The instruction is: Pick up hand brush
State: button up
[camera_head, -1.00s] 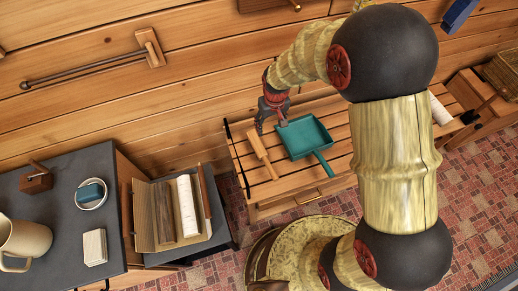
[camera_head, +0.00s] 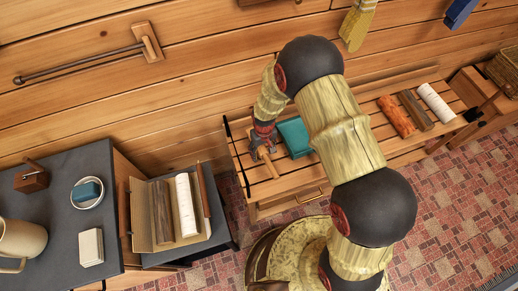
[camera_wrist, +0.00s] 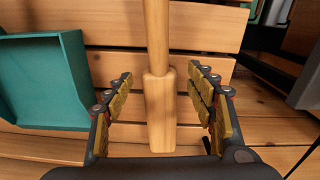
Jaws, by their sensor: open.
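The hand brush (camera_head: 270,168) is a pale wooden piece lying on the slatted bench (camera_head: 240,150), and my gripper partly hides it in the head view. In the wrist view, its thin handle and thicker block (camera_wrist: 160,105) run upright through the middle of the picture. My gripper (camera_head: 260,148) is low over the brush. In the wrist view my gripper (camera_wrist: 161,76) is open, with one finger on each side of the brush and gaps between. Bristles are not visible.
A teal dustpan (camera_head: 293,138) lies just right of the brush; it also shows in the wrist view (camera_wrist: 42,85). Logs (camera_head: 396,116) lie farther right on the bench. A broom (camera_head: 358,25) hangs on the wall. A dark table (camera_head: 50,215) stands left.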

jog(key=shift+w+f, duration=0.1)
jog(key=shift+f, duration=0.75)
jog(key=shift+r, duration=0.1)
jog(key=shift+c, duration=0.5)
jog(key=c, duration=1.3)
